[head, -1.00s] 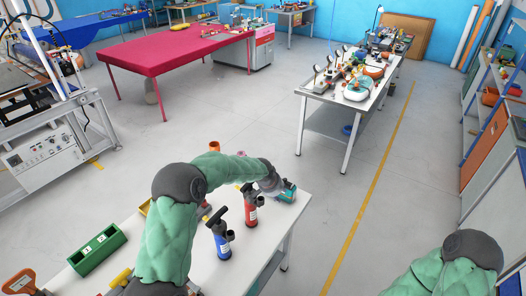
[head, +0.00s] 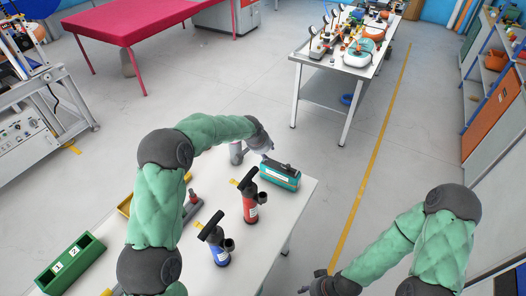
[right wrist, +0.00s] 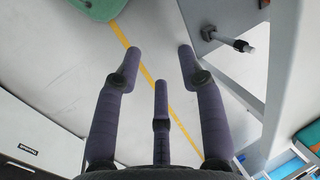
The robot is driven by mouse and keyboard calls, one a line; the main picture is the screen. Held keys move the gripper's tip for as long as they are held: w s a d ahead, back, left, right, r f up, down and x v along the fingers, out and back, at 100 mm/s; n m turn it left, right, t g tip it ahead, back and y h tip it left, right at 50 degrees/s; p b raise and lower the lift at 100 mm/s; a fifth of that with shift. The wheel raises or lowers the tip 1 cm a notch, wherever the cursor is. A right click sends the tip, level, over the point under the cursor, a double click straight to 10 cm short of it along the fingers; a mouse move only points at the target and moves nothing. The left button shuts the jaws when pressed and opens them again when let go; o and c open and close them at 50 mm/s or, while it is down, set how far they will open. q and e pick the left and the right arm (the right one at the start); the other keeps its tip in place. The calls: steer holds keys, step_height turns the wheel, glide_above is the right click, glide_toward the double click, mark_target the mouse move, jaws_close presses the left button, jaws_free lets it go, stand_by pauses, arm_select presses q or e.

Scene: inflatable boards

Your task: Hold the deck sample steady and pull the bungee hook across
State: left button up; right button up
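A teal block (head: 279,176) with a white label and a dark top piece lies near the far right corner of the white table (head: 240,268). It looks like the deck sample. My left gripper (head: 266,157) is beside its upper left end; the fingers are too small and covered to judge, and I cannot tell whether they touch it. I cannot make out the bungee hook. My right gripper (head: 318,286) is at the bottom edge of the head view, off the table's right side. In the right wrist view its fingers (right wrist: 158,70) are spread and empty above the floor.
A red pump (head: 249,198) and a blue pump (head: 218,245) stand upright on the table, left of the block. A green numbered bin (head: 70,268) is at the left. Another table (head: 322,75) holds several items. The floor with the yellow line (head: 372,165) is clear.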

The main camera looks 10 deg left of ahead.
steer(key=o, duration=0.3)
steer(key=shift+w+a+f, duration=0.15)
steer(key=shift+w+f, duration=0.15)
steer(key=shift+f, duration=0.2)
steer(key=o, duration=0.9)
steer(key=shift+w, duration=0.25)
steer(key=n+t+y, duration=0.7)
steer(key=n+y, duration=0.2)
steer(key=n, duration=0.3)
glide_toward(295, 177)
steer(key=w+f, duration=0.1)
steer(key=w, duration=0.1)
steer(key=w+f, duration=0.1)
steer(key=f, duration=0.1)
steer(key=shift+w+a, duration=0.4)
steer(key=w+a+f+n+g, duration=0.1)
steer(key=a, duration=0.1)
steer(key=w+a+f+n+g, duration=0.1)
steer(key=a+n, duration=0.1)
steer(key=a, duration=0.1)
steer(key=w+a+f+n+g, duration=0.1)
steer(key=w+a, duration=0.1)
steer(key=shift+a+f+n, duration=0.15)
steer(key=shift+a+n, duration=0.15)
